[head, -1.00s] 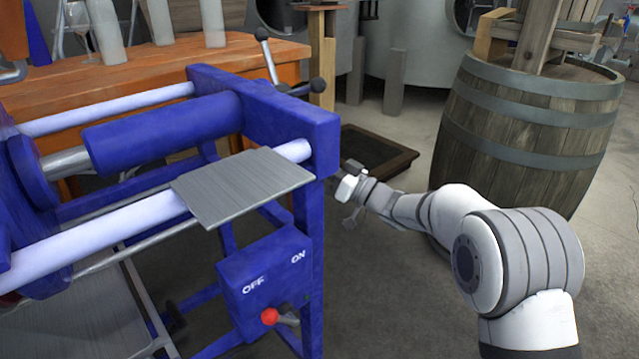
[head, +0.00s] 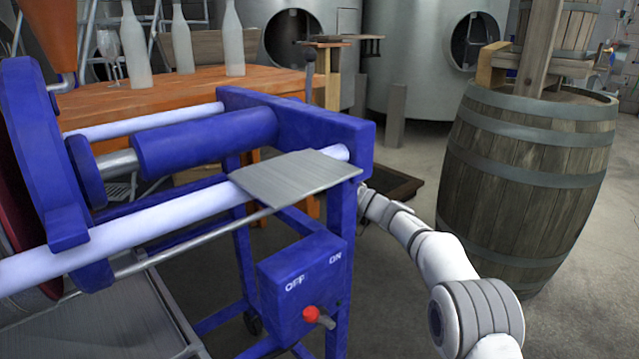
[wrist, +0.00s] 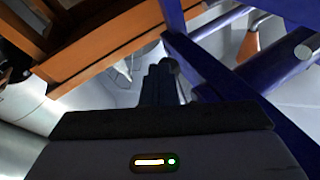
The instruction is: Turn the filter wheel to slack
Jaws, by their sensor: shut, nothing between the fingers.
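The filter is a blue press frame (head: 350,140) with white side rails in the head view. Part of its wheel shows behind the far end beam: one metal spoke (head: 309,75) with a dark knob, pointing up. The rest of the wheel is hidden by the beam. My arm reaches behind the frame's right post, which hides my gripper in the head view. In the wrist view my gripper (wrist: 160,78) is shut and empty, pointing up between blue bars. A dark round shape (wrist: 171,66) shows at its tips; I cannot tell if it is a wheel knob or touches them.
A grey plate (head: 295,178) lies across the near rail. A switch box (head: 290,280) with a red knob hangs below. A wooden table (head: 190,90) with bottles stands behind the press. A barrel (head: 530,180) stands right of my arm, with open floor between.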

